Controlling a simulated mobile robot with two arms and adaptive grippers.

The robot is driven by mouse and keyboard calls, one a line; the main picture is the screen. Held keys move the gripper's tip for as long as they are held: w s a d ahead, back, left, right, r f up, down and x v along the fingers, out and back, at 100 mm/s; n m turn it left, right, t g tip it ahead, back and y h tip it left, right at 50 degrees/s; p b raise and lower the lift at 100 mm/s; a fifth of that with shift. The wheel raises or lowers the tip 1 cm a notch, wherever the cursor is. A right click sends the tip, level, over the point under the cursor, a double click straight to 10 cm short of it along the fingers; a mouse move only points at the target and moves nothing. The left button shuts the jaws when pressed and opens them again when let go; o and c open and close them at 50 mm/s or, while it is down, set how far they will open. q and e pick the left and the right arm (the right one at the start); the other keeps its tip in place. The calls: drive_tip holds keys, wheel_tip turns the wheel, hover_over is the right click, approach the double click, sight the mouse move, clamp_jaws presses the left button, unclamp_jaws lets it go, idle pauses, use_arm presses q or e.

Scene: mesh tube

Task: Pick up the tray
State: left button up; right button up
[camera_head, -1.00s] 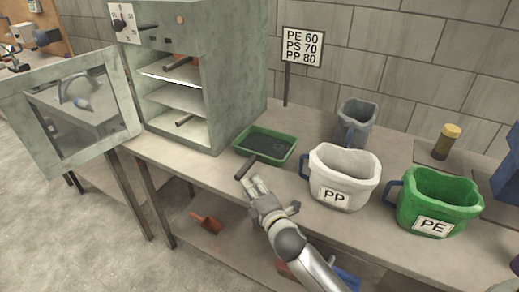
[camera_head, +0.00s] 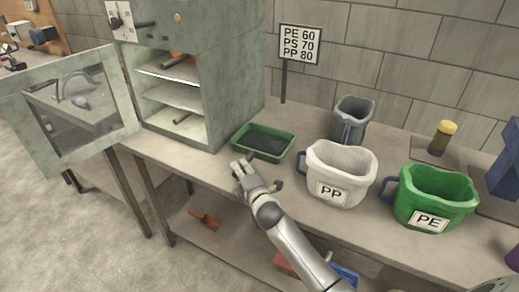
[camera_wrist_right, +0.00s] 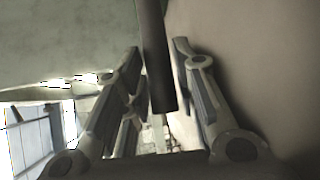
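The green tray (camera_head: 284,153) lies on the bench just right of the oven, with a dark inner floor. Its dark handle points toward the front left and is partly hidden by my right gripper (camera_head: 240,164). In the right wrist view the dark handle (camera_wrist_right: 157,60) reaches down between the two fingers of my right gripper (camera_wrist_right: 156,58). The fingers are apart, with a gap on each side of the handle. My left gripper is not in view.
The oven (camera_head: 235,90) stands open at left, its door (camera_head: 128,110) swung out. Dark handles show on its shelves. A white PP bucket (camera_head: 350,175), a green PE bucket (camera_head: 408,205) and a grey jug (camera_head: 352,112) stand right of the tray. A sign (camera_head: 300,44) stands behind.

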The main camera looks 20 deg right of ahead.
clamp_jaws()
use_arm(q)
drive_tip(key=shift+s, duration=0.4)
use_arm(e)
drive_tip(key=shift+r, duration=0.15)
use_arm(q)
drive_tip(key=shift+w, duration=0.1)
use_arm(e)
drive_tip(key=shift+r, duration=0.15)
